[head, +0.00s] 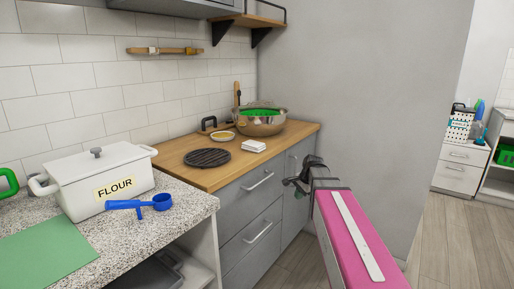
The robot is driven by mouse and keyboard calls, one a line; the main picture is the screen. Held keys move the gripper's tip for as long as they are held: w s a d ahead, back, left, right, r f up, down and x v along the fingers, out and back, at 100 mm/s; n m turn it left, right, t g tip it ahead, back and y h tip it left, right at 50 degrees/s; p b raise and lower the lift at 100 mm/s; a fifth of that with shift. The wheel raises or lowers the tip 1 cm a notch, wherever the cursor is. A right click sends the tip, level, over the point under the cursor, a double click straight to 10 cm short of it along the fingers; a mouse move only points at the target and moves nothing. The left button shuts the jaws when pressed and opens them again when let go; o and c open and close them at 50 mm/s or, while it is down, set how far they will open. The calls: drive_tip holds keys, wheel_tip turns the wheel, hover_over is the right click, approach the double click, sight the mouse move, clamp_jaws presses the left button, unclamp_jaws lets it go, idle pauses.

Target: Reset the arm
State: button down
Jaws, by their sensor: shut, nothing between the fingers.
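My arm, with a pink link, reaches up from the bottom right in the head view. My gripper (292,187) is at its far end, dark and small in the picture. It is shut and holds nothing. It hangs in the air in front of the grey drawers (250,215), to the right of the counter items. I cannot tell its exact gap to the drawer fronts.
A white flour box (85,190) and a blue scoop (145,204) are on the speckled counter (178,198), near a green mat (40,250). A steel pot (262,124) and a black trivet (207,157) are on the wooden counter (205,179). Floor at right is clear.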

drive_tip(key=s+f+n+g+h, duration=0.2)
drive_tip(key=s+f+n, duration=0.9)
drive_tip(key=s+f, duration=0.4)
drive_tip(key=s, duration=0.4)
drive_tip(key=shift+f+n+h, duration=0.2)
drive_tip(key=shift+n+h, duration=0.1)
